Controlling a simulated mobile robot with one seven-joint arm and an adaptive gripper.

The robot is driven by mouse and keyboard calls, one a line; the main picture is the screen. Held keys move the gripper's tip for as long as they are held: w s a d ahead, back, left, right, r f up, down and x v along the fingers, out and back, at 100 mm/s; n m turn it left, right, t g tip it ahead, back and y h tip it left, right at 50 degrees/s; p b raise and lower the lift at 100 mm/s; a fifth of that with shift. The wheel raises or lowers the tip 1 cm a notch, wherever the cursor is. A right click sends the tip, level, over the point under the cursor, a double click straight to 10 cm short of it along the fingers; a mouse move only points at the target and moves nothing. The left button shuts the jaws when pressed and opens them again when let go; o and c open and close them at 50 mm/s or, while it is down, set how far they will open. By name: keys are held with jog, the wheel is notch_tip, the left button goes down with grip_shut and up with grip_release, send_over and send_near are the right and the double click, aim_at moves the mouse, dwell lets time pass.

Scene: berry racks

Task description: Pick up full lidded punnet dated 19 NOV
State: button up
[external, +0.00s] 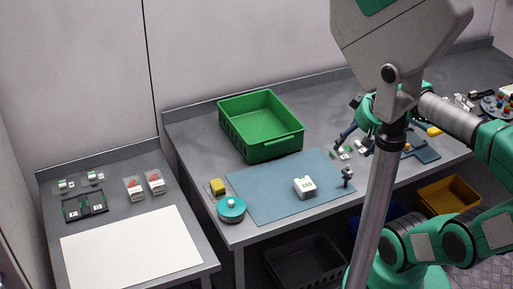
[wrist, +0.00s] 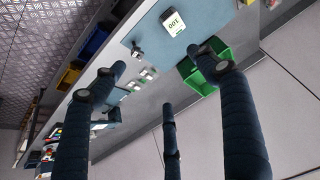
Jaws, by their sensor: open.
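Two clear punnets with red contents and white labels, a left one (external: 133,188) and a right one (external: 154,182), stand side by side on the left table in the external view. Their dates are too small to read, and I cannot tell whether they are full or lidded. Small items with white labels (external: 345,153) lie on the main table below my gripper; they also show in the wrist view (wrist: 143,79), their dates unreadable. My gripper (external: 350,128) is open and empty above the right part of the main table; its dark fingers (wrist: 165,88) are spread apart in the wrist view.
A green crate (external: 232,140) stands at the back of the main table. A white block marked 100 (external: 304,188) sits on the blue mat (external: 260,192). A teal round object (external: 231,213) and yellow block (external: 217,186) are left of it. A white sheet (external: 130,250) lies clear on the left table.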

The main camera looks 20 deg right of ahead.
jog(key=shift+r, duration=0.1)
jog(key=w+a+r+g+p, duration=0.15)
jog(key=w+a+r, duration=0.25)
jog(key=w, duration=0.5)
jog(key=w+a+r+p, duration=0.3)
jog(key=w+r, duration=0.1)
jog(key=w, duration=0.4)
jog(key=w+a+f+g+p, duration=0.1)
jog(key=w+a+p, duration=0.1)
jog(key=w+a, duration=0.5)
jog(key=w+a+f+g+p, duration=0.1)
jog(key=w+a+p, duration=0.3)
jog(key=w, duration=0.5)
jog(key=w+a+f+p, duration=0.1)
jog(key=w+a+f, duration=0.45)
jog(key=a, duration=0.25)
jog(key=w+a+f+p, duration=0.2)
jog(key=w+a+f, duration=0.2)
jog(key=w+a, duration=0.25)
jog(key=w+a+f+g+p, duration=0.2)
jog(key=a+f+p, duration=0.1)
jog(key=a+f, duration=1.3)
jog(key=shift+w+f+p, duration=0.15)
jog(key=shift+f+p, duration=0.15)
jog(key=shift+f, duration=0.45)
